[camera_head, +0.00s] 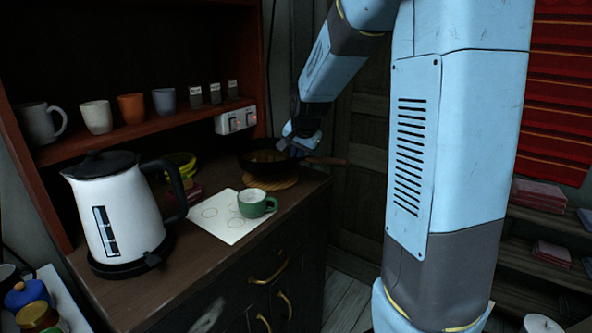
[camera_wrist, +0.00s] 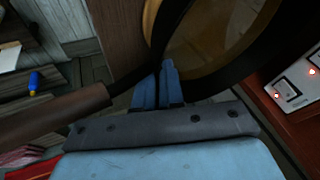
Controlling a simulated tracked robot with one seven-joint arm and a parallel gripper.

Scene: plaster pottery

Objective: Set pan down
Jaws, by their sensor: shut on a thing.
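The dark pan (camera_head: 258,163) is at the back right end of the wooden counter, over a round wooden board (camera_head: 280,182). I cannot tell whether it touches the board. Its brown-tipped handle (camera_head: 328,161) points right, past the counter's edge. My gripper (camera_head: 297,140) is above the handle's inner end, shut on the pan. In the wrist view my gripper's blue fingers (camera_wrist: 158,88) close on the dark handle near the rim. The pan (camera_wrist: 215,85) shows there with a brownish inside, and the brown grip (camera_wrist: 60,112) runs to the left.
A green mug (camera_head: 252,204) stands on a white sheet (camera_head: 222,222) in front of the pan. A white kettle (camera_head: 120,215) is at the left, and yellow bowls (camera_head: 180,165) are behind. A wall socket (camera_head: 236,121) is behind the pan. A shelf holds several cups.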

